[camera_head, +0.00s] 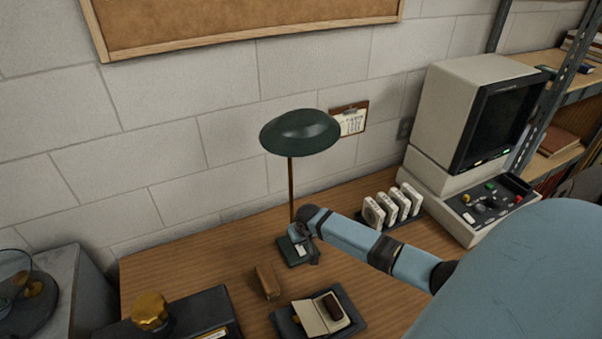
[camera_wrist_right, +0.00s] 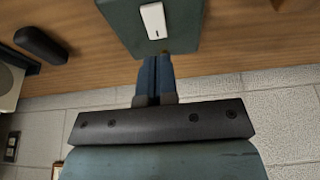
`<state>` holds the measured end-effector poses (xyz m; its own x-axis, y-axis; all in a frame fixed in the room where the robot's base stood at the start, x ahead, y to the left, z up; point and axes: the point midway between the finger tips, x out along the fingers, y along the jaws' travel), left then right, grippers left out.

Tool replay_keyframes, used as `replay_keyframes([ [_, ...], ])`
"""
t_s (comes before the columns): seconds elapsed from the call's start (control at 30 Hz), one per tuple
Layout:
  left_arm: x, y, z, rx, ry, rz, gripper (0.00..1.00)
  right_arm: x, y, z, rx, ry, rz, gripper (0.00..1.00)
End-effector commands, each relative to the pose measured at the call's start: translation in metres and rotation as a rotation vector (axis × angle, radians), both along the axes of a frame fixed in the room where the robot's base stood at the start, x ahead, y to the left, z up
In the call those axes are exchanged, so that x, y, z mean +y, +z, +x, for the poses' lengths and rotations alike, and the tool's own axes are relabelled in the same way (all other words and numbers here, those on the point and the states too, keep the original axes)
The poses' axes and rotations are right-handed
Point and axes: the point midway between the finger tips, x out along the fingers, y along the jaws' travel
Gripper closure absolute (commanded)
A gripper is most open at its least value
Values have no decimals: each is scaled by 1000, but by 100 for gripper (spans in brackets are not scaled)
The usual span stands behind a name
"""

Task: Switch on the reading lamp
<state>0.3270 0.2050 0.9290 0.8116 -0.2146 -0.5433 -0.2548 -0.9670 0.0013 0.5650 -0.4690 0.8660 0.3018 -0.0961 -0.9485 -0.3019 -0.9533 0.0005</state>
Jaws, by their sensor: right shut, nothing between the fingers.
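The reading lamp has a dark green shade (camera_head: 300,133) on a thin brown stem, standing upright on the wooden desk. No glow shows under the shade. Its green base (camera_head: 290,256) carries a white switch (camera_head: 301,249), partly hidden behind my right gripper (camera_head: 314,256). In the right wrist view, the white switch (camera_wrist_right: 153,21) with a small dark mark sits on the green base (camera_wrist_right: 185,28). My right gripper (camera_wrist_right: 155,62) is shut and empty, its fingertips at the edge of the base, just short of the switch in the picture. I cannot tell whether they touch the base. My left gripper is out of view.
On the desk (camera_head: 190,255) lie a brown block (camera_head: 267,282) and a dark tray (camera_head: 350,327) with an open booklet. Several white cartridges (camera_head: 374,212) stand right of the lamp, beside a beige monitor unit (camera_head: 455,115). A black box with a brass knob (camera_head: 150,310) is front left.

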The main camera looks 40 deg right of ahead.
Motion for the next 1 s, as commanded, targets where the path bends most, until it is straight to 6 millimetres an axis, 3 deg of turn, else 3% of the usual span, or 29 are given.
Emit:
replay_keyframes([
  [0.3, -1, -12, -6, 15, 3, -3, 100, 8, 58, -27, -4, 3, -1, 100],
  [0.5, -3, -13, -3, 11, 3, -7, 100, 11, 82, -37, -2, 1, -1, 100],
  [1.0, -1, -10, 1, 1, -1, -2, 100, 12, 87, -39, 0, 1, 0, 100],
])
